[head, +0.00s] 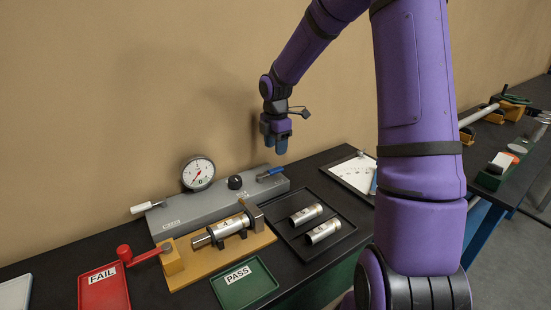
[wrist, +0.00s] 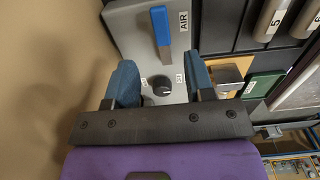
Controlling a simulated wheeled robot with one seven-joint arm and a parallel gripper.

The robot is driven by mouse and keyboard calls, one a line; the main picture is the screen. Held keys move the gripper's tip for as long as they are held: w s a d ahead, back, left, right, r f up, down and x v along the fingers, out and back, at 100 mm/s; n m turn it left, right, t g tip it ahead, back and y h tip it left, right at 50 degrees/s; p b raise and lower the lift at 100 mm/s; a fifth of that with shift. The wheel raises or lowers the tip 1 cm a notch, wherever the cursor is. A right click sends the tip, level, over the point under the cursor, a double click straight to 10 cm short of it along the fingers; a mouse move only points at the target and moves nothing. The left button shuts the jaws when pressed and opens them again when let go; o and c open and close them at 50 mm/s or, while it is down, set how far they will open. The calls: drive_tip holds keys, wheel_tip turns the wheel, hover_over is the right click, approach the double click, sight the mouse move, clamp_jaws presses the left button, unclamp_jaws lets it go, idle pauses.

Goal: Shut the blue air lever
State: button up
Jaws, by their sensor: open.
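The blue air lever (head: 270,173) sits on top of the right end of a grey test box (head: 215,208). In the wrist view the lever (wrist: 161,26) has a blue grip and a metal end, next to an AIR label (wrist: 183,22). My gripper (head: 275,144) points down above the lever in the head view, apart from it. In the wrist view the gripper (wrist: 161,82) is open and empty. A black knob (wrist: 162,86) on the box shows between its blue fingers, and the lever lies ahead of them.
A dial gauge (head: 198,173) and a white-handled lever (head: 146,207) are at the box's left. In front stand a wooden fixture (head: 190,265) holding a cylinder, a black tray (head: 291,246) with two cylinders, a red FAIL tray (head: 104,297) and a green PASS tray (head: 244,284). A wall rises behind.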

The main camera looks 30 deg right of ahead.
drive_tip(key=shift+r, duration=1.6)
drive_tip(key=shift+a+r, duration=0.1)
drive_tip(key=s+a+r+m+t+h, duration=0.1)
drive_tip(key=s+a+r+m, duration=0.35)
drive_tip(key=s+r, duration=0.25)
drive_tip(key=s+a+r+m+t+h, duration=0.1)
drive_tip(key=s+a+r+m, duration=0.35)
drive_tip(key=s+r, duration=0.25)
drive_tip(key=s+a+r+m+t+y, duration=0.1)
drive_tip(key=s+m, duration=0.3)
drive_tip(key=s, duration=0.4)
drive_tip(key=s+a+r+m+t+y, duration=0.1)
drive_tip(key=s+a+r+m+t, duration=0.1)
drive_tip(key=s+m, duration=0.3)
drive_tip(key=s, duration=0.4)
drive_tip(key=shift+s+a, duration=0.2)
drive_tip(key=shift+a, duration=0.1)
drive_tip(key=shift+o, duration=0.3)
